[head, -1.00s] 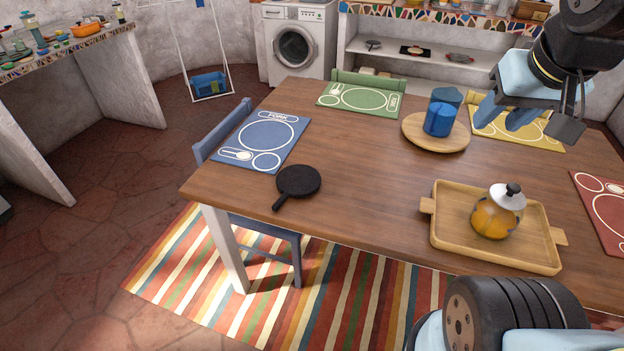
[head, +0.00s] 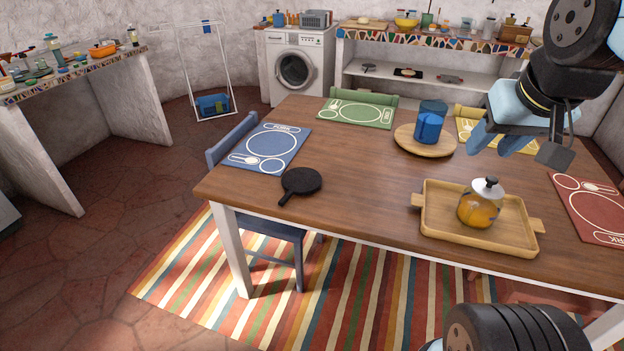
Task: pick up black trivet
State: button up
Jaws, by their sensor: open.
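The black trivet (head: 301,182) is a flat, round black piece with a short handle, shaped like a small skillet. It lies on the near left part of the wooden table (head: 360,175), its handle pointing to the near left. My gripper (head: 500,146), with light blue fingers, is in the upper right of the view. It is open, appears empty and is well to the right of the trivet. It appears in front of the yellow placemat (head: 470,128), above the table. Nothing covers the trivet.
A blue placemat (head: 294,140) lies just behind the trivet. A round board (head: 405,140) bears blue cups (head: 428,127). A blue chair (head: 236,138) is at the left edge. Bare tabletop surrounds the trivet's right side.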

aim_at(298, 181)
jog(key=u, duration=0.15)
jog(key=i, duration=0.95)
jog(key=z, duration=0.1)
